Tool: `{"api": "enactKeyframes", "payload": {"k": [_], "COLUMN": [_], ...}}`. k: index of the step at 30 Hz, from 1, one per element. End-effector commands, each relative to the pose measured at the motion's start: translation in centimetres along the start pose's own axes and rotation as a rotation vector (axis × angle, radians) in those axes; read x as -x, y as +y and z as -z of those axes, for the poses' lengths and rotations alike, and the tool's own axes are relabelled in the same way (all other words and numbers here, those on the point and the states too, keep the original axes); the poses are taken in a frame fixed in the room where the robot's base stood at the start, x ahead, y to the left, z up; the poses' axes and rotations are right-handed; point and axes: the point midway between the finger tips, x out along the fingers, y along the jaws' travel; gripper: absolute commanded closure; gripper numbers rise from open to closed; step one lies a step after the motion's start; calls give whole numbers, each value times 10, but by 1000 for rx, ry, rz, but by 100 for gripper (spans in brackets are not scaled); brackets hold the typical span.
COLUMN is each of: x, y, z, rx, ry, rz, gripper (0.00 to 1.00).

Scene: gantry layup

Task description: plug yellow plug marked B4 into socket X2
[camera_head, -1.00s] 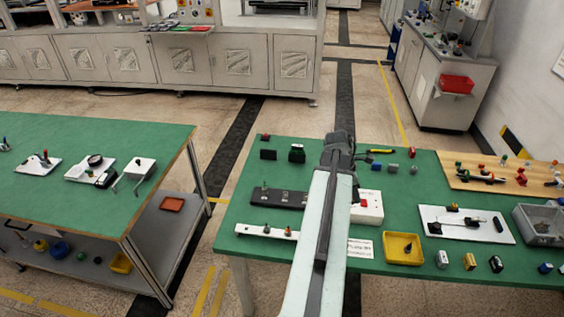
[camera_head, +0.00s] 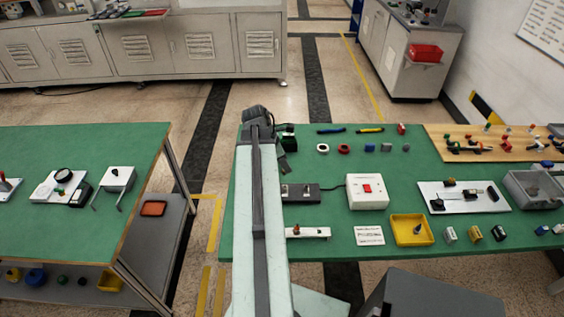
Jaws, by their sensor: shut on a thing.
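My gripper (camera_head: 258,122) is over the back left corner of the right green table. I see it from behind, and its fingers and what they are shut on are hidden. A black strip (camera_head: 302,192) with small metallic parts lies right of my arm, partly covered by it, with a cable to a white box with a red switch (camera_head: 367,191). A small yellow piece (camera_head: 475,233) stands in the front row of the table; I cannot read any marking on it. No B4 or X2 label is legible.
A dark block (camera_head: 288,130) stands just right of my gripper. A yellow tray (camera_head: 412,230), a white label card (camera_head: 368,235), a white board (camera_head: 464,197) and a grey bin (camera_head: 534,188) fill the right table. Another green table (camera_head: 90,150) stands left across a gap.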

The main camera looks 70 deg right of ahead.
Motion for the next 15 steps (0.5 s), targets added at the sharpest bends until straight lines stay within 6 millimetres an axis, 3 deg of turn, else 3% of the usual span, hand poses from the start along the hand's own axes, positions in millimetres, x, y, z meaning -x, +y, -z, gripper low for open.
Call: {"api": "enactKeyframes", "payload": {"k": [6, 15], "x": [-10, -10], "y": [5, 3], "z": [-2, -2], "rx": [-190, -192], "ry": [0, -1], "rz": [81, 81], "gripper": [100, 100]}}
